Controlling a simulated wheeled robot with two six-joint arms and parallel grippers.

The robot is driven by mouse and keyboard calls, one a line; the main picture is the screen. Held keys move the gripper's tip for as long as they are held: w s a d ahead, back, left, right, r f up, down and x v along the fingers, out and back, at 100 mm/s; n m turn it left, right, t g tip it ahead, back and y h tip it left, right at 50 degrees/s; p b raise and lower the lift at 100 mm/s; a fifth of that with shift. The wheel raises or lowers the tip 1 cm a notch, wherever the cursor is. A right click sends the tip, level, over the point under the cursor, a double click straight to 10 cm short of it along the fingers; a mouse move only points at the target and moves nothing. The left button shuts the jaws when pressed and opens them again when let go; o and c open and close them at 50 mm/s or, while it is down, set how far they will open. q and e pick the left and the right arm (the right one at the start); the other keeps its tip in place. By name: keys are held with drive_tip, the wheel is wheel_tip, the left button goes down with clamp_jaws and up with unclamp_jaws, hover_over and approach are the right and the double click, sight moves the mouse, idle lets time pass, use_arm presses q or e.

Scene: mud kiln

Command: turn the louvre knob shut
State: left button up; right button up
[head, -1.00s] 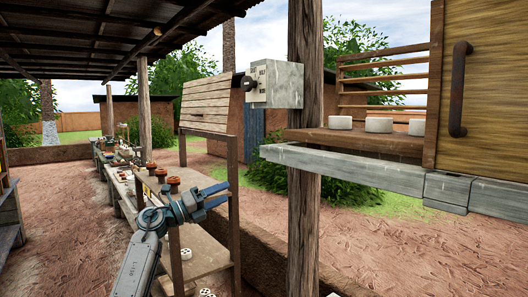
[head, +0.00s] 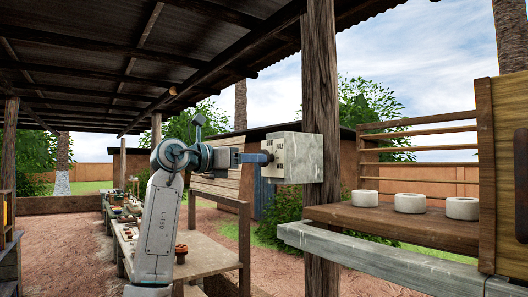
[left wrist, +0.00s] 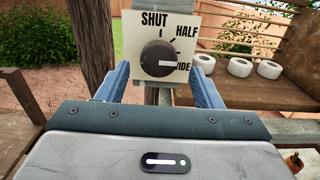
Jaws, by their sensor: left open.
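The louvre knob (left wrist: 158,59) is a dark round dial on a pale plate marked SHUT, HALF and WIDE in the left wrist view. Its white pointer line points right, at WIDE. The plate is the face of a grey-white box (head: 301,158) fixed to a wooden post in the head view. My left gripper (head: 266,158) is at the face of the box. In the left wrist view its open blue fingers (left wrist: 160,77) stand on either side of the knob, with gaps between. The knob is hidden behind the gripper in the head view. My right gripper is not in view.
The wooden post (head: 323,110) stands right beside the box. To the right is a wooden shelf (head: 390,224) with three white rings (head: 410,202) and slats behind. A slatted board (head: 222,192) and low table (head: 205,258) stand beyond my left arm.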

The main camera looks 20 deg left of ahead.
use_arm(q)
drive_tip(key=p+x, duration=0.2)
drive_tip(key=x, duration=0.3)
drive_tip(key=shift+a, duration=0.1)
drive_tip(key=c, duration=0.9)
